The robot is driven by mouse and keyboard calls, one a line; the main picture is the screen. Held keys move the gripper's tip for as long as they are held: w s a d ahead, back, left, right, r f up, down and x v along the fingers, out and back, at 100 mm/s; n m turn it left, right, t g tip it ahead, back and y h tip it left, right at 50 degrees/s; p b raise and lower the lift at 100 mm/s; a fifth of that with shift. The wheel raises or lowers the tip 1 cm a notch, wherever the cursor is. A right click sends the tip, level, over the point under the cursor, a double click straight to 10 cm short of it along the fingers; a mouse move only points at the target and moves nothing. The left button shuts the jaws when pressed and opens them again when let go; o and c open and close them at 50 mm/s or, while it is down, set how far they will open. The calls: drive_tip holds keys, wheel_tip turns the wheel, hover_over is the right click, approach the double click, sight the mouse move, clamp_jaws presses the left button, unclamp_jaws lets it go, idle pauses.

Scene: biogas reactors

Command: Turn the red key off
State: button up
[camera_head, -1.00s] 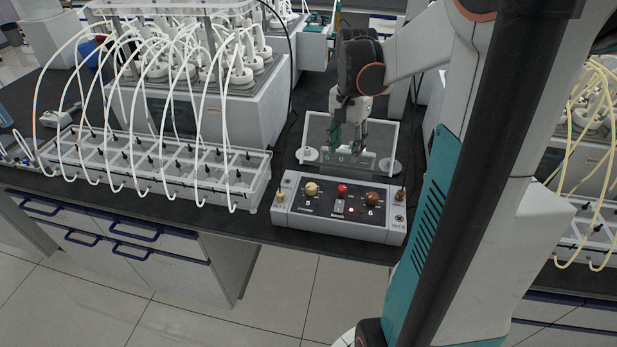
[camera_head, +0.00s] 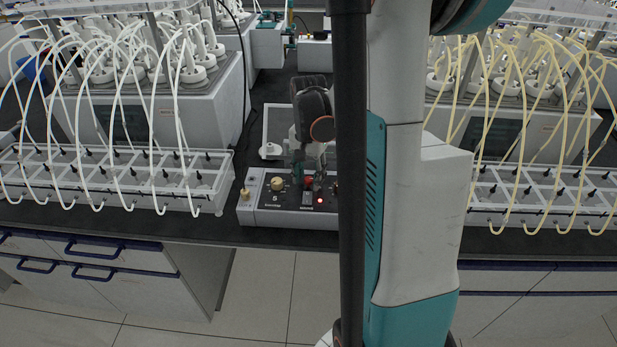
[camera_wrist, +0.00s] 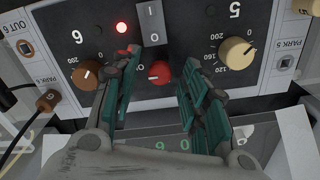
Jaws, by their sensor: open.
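The control box (camera_head: 265,210) stands on the dark bench, partly hidden by my arm in the head view. Its round red knob (camera_wrist: 158,73) shows in the wrist view between my fingertips, and partly in the head view (camera_head: 308,182). A rocker switch marked I and O (camera_wrist: 152,22) sits beyond it. A small red light (camera_wrist: 122,27) glows beside the switch. My gripper (camera_wrist: 160,66) is open, its green-padded fingers on either side of the red knob. I cannot tell whether they touch it. In the head view my gripper (camera_head: 308,178) is over the box.
A brown knob (camera_wrist: 85,74) and a cream knob (camera_wrist: 236,54) flank the red one. A cable is plugged into the box's socket (camera_wrist: 47,101). Bottle racks with white tubes (camera_head: 120,180) and yellow tubes (camera_head: 540,195) stand left and right.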

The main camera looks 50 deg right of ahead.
clamp_jaws()
drive_tip(key=shift+n, duration=0.3)
drive_tip(key=n, duration=0.3)
drive_tip(key=shift+n, duration=0.4)
drive_tip(key=n, duration=0.4)
drive_tip(key=shift+n, duration=0.3)
drive_tip(key=n, duration=0.8)
drive_tip(key=shift+n, duration=0.6)
